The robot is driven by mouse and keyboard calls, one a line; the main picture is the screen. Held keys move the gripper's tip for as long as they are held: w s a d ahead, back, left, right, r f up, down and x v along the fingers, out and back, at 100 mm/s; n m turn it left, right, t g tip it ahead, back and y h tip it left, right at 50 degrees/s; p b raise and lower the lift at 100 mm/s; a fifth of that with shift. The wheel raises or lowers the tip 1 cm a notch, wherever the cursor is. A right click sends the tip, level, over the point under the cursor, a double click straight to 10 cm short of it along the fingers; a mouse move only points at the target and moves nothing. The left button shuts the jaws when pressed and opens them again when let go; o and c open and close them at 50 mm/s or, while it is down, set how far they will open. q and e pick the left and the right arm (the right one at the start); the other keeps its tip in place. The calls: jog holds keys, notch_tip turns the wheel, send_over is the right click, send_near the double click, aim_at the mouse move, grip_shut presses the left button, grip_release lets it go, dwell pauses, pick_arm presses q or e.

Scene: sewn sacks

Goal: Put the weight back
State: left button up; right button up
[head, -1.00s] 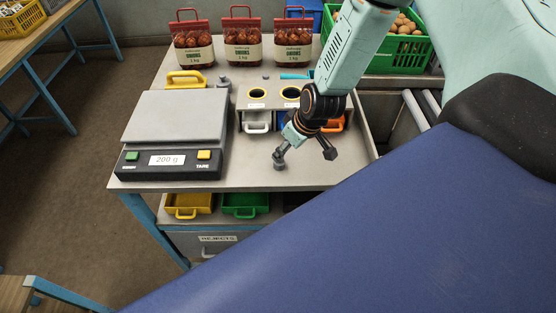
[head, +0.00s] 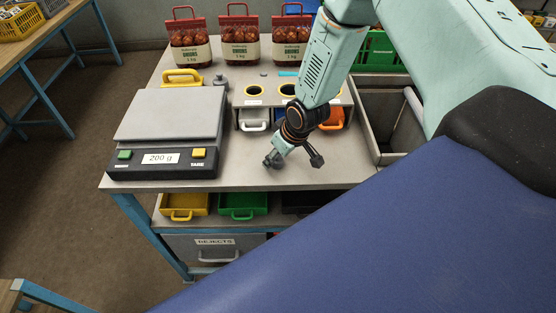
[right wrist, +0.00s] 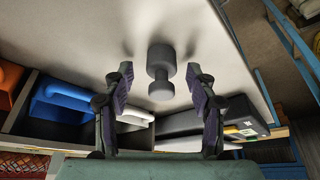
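A grey knobbed weight (right wrist: 160,72) stands on the table top in the right wrist view, between the spread fingers of my right gripper (right wrist: 160,88). The fingers are apart on both sides, with gaps to the weight. In the head view my right gripper (head: 294,160) is low over the table's front part, with the weight partly hidden beside its left finger. Another grey weight (head: 221,81) stands behind the scale. The scale (head: 170,115) has a bare pan and its display reads 200 g. My left gripper is not in view.
A stand with round yellow-rimmed holes (head: 254,91) is behind my gripper, with white and orange scoops below. Three red onion sacks (head: 239,45) stand at the back. A green crate (head: 378,52) is at back right. Table space between scale and gripper is clear.

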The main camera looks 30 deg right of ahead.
jog(key=shift+a+r, duration=0.15)
jog(key=shift+a, duration=0.05)
jog(key=shift+c, duration=1.4)
jog(key=shift+w+d, duration=0.1)
jog(key=shift+d, duration=0.1)
jog(key=c, duration=0.6)
grip_shut()
jog(key=shift+a, duration=0.15)
